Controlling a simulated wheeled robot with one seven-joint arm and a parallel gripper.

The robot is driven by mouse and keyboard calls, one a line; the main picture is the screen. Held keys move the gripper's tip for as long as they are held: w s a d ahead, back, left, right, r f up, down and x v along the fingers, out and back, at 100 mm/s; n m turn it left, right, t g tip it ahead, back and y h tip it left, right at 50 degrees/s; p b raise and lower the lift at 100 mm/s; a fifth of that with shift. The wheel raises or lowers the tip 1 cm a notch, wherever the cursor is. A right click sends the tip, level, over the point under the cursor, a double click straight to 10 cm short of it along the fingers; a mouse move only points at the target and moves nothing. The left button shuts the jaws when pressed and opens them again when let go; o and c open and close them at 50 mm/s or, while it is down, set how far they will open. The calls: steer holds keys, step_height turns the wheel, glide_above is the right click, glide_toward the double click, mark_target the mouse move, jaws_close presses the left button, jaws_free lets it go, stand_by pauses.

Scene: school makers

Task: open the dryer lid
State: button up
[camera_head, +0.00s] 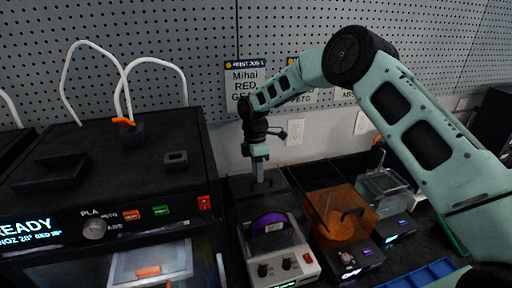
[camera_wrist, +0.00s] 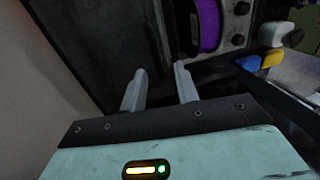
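The dryer (camera_head: 285,264) is a light grey box with knobs and a lit display, standing on the bench below my gripper. A purple spool (camera_head: 270,223) sits in it and also shows in the wrist view (camera_wrist: 207,25). A dark, smoky panel that looks like its lid (camera_head: 240,187) extends behind the spool, seemingly swung back; it fills the upper left of the wrist view (camera_wrist: 95,40). My gripper (camera_head: 259,178) points down over this panel, behind the spool. In the wrist view its two fingers (camera_wrist: 160,88) are apart with nothing held between them. Contact with the panel cannot be told.
A dryer with an orange lid (camera_head: 327,208) stands close on the right, and a clear-lidded one (camera_head: 384,187) beyond it. A black printer (camera_head: 120,185) stands close on the left. A pegboard wall (camera_head: 200,50) is behind. A blue tray (camera_head: 425,274) lies at front right.

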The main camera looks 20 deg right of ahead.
steer(key=w+r+b, duration=0.3)
steer(key=r, duration=1.2)
steer(key=shift+r, duration=0.4)
steer(key=s+d+f+m+t, duration=0.2)
steer(key=s+d+m, duration=0.3)
steer(key=s, duration=0.5)
steer(key=s+d+f+m+t, duration=0.15)
steer(key=s+d+m, duration=0.25)
steer(key=s+m, duration=0.45)
steer(key=s+d+f+m+t, duration=0.15)
steer(key=s+d+m, duration=0.3)
steer(key=s, duration=0.75)
steer(key=s+a+n+g+b, duration=0.1)
steer(key=s+a+n, duration=0.3)
steer(key=a, duration=0.5)
steer(key=s+a+n+g+b, duration=0.1)
steer(key=s+a+n, duration=0.2)
steer(key=s+a, duration=0.6)
steer(key=shift+a+r+n+g+y, duration=0.15)
steer(key=shift+a+n+g+y, duration=0.15)
steer(key=shift+n+g, duration=0.1)
